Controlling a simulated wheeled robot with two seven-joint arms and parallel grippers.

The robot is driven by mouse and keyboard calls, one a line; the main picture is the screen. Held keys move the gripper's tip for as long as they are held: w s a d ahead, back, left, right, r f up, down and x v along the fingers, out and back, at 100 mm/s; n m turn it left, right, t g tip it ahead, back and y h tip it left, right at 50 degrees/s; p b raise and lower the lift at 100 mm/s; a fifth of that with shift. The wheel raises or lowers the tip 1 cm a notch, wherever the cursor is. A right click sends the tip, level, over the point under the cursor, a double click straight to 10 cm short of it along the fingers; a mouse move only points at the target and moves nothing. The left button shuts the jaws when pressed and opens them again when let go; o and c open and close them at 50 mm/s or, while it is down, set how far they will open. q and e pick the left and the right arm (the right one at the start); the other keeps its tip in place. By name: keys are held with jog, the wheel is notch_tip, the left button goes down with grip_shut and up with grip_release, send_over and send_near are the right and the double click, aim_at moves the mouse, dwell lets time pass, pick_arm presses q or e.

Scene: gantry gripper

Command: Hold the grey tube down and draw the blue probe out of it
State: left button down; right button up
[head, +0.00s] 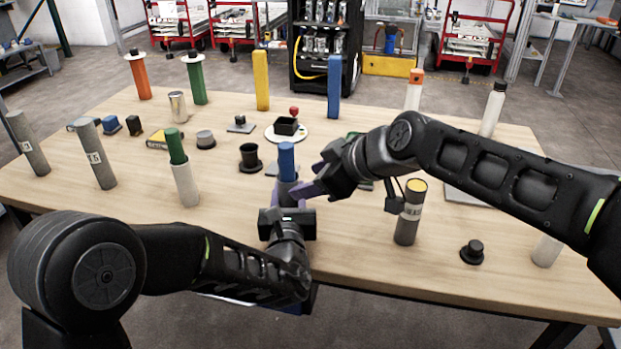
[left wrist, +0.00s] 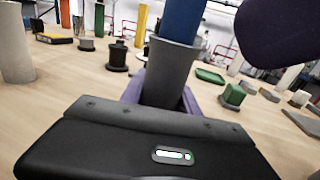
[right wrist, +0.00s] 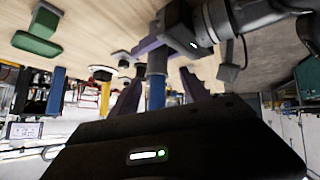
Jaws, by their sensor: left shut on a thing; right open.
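The blue probe (head: 286,157) stands upright in the grey tube (head: 288,180), its upper part showing above the rim. My left gripper (head: 288,198) is shut around the tube; its purple fingers flank the tube (left wrist: 166,78) in the left wrist view, with the probe (left wrist: 182,20) rising from it. My right gripper (head: 306,183) is open, close to the right of the tube and probe. In the right wrist view, its purple fingers stand apart on both sides of the probe (right wrist: 157,95). Whether either finger touches it, I cannot tell.
A white tube with a green probe (head: 180,165) stands to the left, and a black cup (head: 249,158) stands behind left. A grey cylinder with a yellow top (head: 410,212) stands to the right. The front table edge is clear beside my left arm.

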notch_tip(320, 180, down, 3)
jog(key=m+t, duration=0.2)
jog(key=t, duration=0.1)
jog(key=m+t+y, duration=0.2)
jog(key=m+t, duration=0.2)
jog(key=t, duration=0.2)
send_near(279, 148)
jog(key=w+f, duration=0.2)
jog(key=shift+s+d+r, duration=0.2)
jog(key=shift+s+d, duration=0.05)
jog(key=shift+d, duration=0.1)
jog(key=shift+w, duration=0.1)
jog(key=x, duration=1.2)
jog(key=shift+f, duration=0.3)
jog(key=shift+c, duration=0.3)
grip_shut()
